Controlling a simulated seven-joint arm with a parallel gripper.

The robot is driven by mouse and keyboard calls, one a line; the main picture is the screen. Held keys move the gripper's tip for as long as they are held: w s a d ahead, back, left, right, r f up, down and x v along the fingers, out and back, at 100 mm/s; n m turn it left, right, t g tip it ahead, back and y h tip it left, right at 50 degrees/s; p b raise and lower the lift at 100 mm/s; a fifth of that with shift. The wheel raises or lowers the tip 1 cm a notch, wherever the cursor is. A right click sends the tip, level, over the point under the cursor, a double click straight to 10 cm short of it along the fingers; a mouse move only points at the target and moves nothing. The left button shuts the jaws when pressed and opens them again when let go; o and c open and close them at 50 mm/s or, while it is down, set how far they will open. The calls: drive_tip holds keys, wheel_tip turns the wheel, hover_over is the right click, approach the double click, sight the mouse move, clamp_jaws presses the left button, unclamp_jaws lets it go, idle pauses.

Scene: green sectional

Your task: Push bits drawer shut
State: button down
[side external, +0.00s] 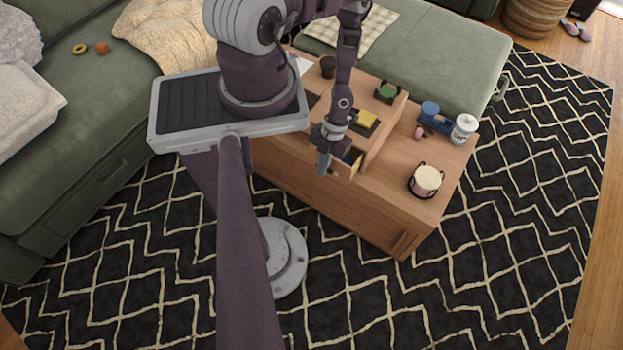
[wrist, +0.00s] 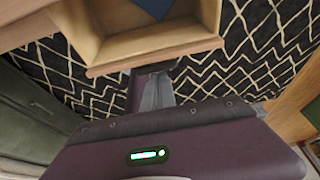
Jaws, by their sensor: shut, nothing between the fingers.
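The bits drawer (side external: 344,171) is a small light-wood drawer that stands partly open from a low wooden organiser (side external: 385,135) on the coffee table. In the wrist view the open drawer (wrist: 112,18) fills the top centre, with its front panel (wrist: 155,56) nearest me. A dark blue item (wrist: 152,7) lies inside; the rest of the drawer's inside is cut off by the frame. My gripper (side external: 322,168) is shut and empty, pointing down just outside the drawer front. It also shows in the wrist view (wrist: 153,88), beyond the front panel; I cannot tell whether they touch.
On the organiser are a yellow block (side external: 367,118), a green item (side external: 387,92) and a dark cup (side external: 328,66).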

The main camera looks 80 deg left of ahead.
drive_tip(key=w+a, duration=0.5)
drive_tip(key=shift+w+a, duration=0.15)
drive_tip(key=shift+a, duration=0.2)
